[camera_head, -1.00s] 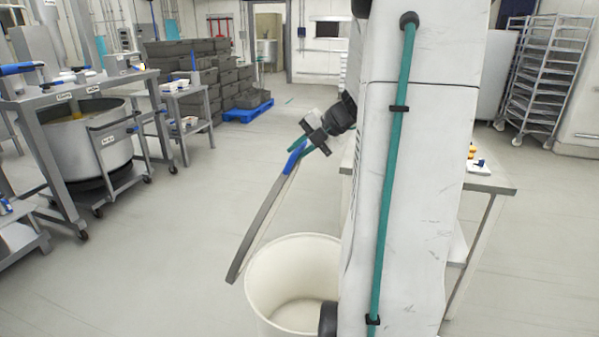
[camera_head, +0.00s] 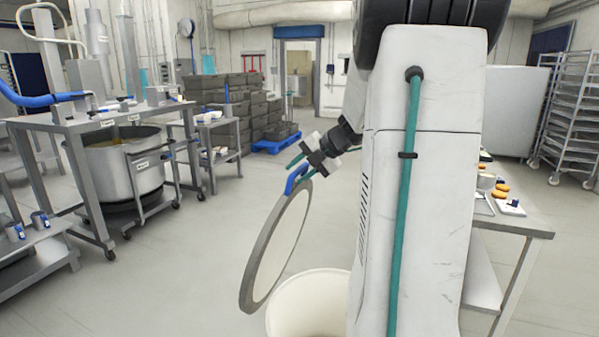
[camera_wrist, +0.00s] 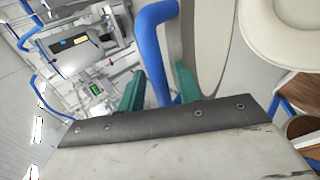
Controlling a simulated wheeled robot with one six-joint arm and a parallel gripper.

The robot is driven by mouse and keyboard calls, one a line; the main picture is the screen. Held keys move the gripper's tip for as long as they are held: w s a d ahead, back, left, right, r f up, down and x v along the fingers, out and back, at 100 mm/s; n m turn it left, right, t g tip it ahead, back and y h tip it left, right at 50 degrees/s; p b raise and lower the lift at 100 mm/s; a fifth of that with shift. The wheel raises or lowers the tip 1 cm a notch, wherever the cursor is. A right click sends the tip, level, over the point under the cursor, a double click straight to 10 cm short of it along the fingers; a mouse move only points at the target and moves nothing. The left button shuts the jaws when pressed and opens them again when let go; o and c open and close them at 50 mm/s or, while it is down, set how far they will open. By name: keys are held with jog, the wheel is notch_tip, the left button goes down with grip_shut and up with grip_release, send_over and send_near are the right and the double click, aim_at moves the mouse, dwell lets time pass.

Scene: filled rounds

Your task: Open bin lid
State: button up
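The bin (camera_head: 309,305) is a round, off-white tub on the floor. Its top shows open, and my arm column hides its right side. The round lid (camera_head: 246,292), pale with a grey rim, is steeply tilted in the air at the upper left of the bin. Whether its lower edge touches the bin is unclear. My gripper (camera_head: 302,167) is at the lid's upper end, around its blue handle (camera_head: 294,183). In the wrist view my green fingers (camera_wrist: 160,90) stand on both sides of the blue handle (camera_wrist: 155,55) and look shut on it.
A steel table (camera_head: 515,231) with small items stands at the right. A large kettle (camera_head: 122,165) and steel stands are at the left. Dark crates (camera_head: 225,95) are stacked on a blue pallet at the back. The floor left of the bin is clear.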

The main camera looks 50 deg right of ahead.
jog(key=shift+s, duration=0.15)
jog(key=v, duration=0.7)
jog(key=shift+s+r, duration=0.2)
jog(key=shift+r, duration=0.1)
jog(key=shift+d, duration=0.1)
jog(key=s+a+f+m+g+h, duration=0.1)
jog(key=s+a+m, duration=0.4)
jog(key=a, duration=0.6)
jog(key=s+a+f+m+g+h, duration=0.1)
jog(key=s+a+f+m+g, duration=0.3)
jog(key=a+m, duration=0.5)
jog(key=s+a+f+m+g+h, duration=0.1)
jog(key=s+a+f+m+g, duration=0.1)
jog(key=s+a+m, duration=0.6)
jog(key=shift+s+a+f+g, duration=0.15)
jog(key=shift+a+f+g, duration=0.2)
jog(key=shift+a, duration=3.4)
